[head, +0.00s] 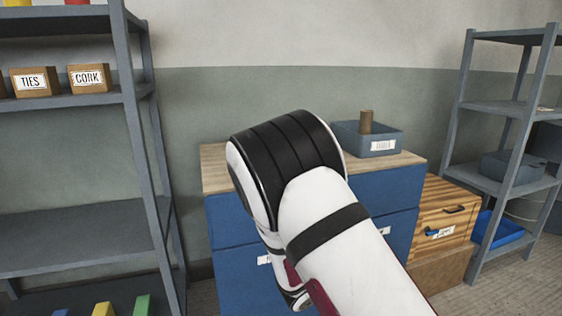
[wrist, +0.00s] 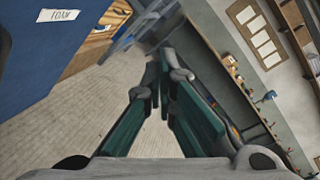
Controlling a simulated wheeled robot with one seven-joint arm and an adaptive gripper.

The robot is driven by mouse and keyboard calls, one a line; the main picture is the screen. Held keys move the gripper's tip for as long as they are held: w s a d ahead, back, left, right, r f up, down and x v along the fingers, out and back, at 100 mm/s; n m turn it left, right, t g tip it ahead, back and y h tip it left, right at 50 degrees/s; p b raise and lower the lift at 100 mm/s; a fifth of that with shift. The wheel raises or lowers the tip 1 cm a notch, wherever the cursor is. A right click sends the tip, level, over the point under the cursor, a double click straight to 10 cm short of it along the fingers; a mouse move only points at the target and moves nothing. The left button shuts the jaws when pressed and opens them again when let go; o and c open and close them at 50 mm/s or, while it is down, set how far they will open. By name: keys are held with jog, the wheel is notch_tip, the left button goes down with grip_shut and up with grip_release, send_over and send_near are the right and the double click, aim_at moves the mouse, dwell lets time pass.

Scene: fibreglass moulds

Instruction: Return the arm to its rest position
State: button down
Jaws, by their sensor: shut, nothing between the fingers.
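My arm (head: 335,225) reaches up from the lower right of the head view and bends in front of the blue cabinet. Its black and white elbow covers part of the cabinet top. My gripper (wrist: 163,76) shows in the wrist view, its green-sided fingers brought together at the tips with nothing between them. It points over open floor. In the head view the gripper is hidden behind or below the arm.
The blue cabinet (head: 232,222) has a wooden top with a grey bin (head: 368,140) on it. A wooden drawer box (head: 446,212) stands to its right. Grey shelves stand left (head: 75,240) and right (head: 507,107). The wrist view shows clear floor (wrist: 60,130).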

jog(key=s+d+r+m+g+y, duration=0.2)
jog(key=s+d+r+m+g, duration=0.15)
jog(key=s+m, duration=0.35)
jog(key=s+d+r+m+g+y, duration=0.1)
jog(key=s+d+r+m+g, duration=0.1)
jog(key=s+r+m+g, duration=0.35)
jog(key=s+d+r+m+g+y, duration=0.2)
jog(key=s+m, duration=0.5)
jog(key=s, duration=0.3)
jog(key=s+a+r+m+t+y, duration=0.1)
jog(key=s+a+m+y, duration=0.5)
jog(key=s, duration=0.3)
jog(key=s+a+r+m+t+y, duration=0.2)
jog(key=s+a+m+y, duration=0.25)
jog(key=s+m, duration=0.4)
notch_tip(320, 180, up, 21)
jog(key=a+t+p, duration=0.1)
jog(key=t+p, duration=0.2)
jog(key=p, duration=1.7)
jog(key=shift+s+a+n, duration=0.25)
jog(key=shift+s+n, duration=0.05)
jog(key=shift+s, duration=0.05)
jog(key=shift+r+h, duration=0.1)
jog(key=shift+h, duration=0.15)
